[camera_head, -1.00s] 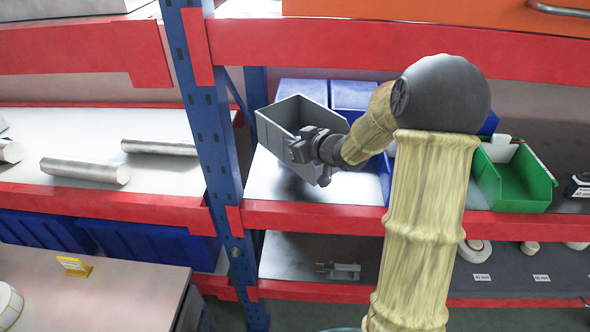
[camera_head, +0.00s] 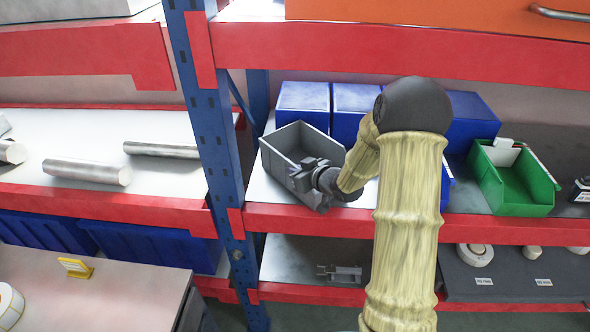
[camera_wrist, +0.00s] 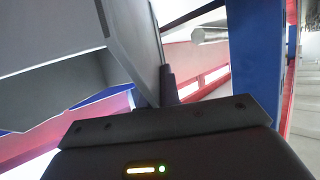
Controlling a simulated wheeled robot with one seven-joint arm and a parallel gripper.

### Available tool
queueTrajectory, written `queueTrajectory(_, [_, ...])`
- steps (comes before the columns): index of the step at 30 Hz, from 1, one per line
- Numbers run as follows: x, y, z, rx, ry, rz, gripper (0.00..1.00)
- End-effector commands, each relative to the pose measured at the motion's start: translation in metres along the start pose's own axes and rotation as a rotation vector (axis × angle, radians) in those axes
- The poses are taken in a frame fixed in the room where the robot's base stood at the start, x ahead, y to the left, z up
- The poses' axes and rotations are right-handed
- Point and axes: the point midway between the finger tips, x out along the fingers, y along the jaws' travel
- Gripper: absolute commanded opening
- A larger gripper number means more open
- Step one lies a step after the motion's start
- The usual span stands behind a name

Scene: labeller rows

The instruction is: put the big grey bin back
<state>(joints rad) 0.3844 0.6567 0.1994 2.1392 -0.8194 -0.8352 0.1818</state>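The big grey bin (camera_head: 281,147) is at the left end of the middle shelf of the right-hand rack, close to the blue upright. It is open at the top and I see no contents. My gripper (camera_head: 309,178) is at its near wall, shut on that wall. In the wrist view the grey bin wall (camera_wrist: 137,40) passes between the dark fingers. The bin's lower near corner is about level with the red shelf edge; I cannot tell whether its base touches the shelf. My gripper hides part of the near wall.
Blue bins (camera_head: 303,100) stand behind the grey bin. A green bin (camera_head: 515,187) is to the right on the same shelf. The blue upright (camera_head: 212,140) is close on the left. An orange box (camera_head: 430,12) sits on the shelf above.

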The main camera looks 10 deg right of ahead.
Motion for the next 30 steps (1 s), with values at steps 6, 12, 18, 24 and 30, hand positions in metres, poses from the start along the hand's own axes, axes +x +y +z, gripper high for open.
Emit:
queueTrajectory(6, [0.0,0.0,-0.002,-0.004,0.005,0.0,0.0])
queueTrajectory(12, [0.001,0.0,0.002,-0.001,0.001,0.0,0.14])
queueTrajectory(18, [0.001,0.0,0.002,0.0,0.001,0.0,0.26])
queueTrajectory(24, [0.0,0.0,0.0,0.0,0.001,0.0,0.26])
queueTrajectory(30, [-0.015,0.001,0.001,0.0,0.002,0.003,0.26])
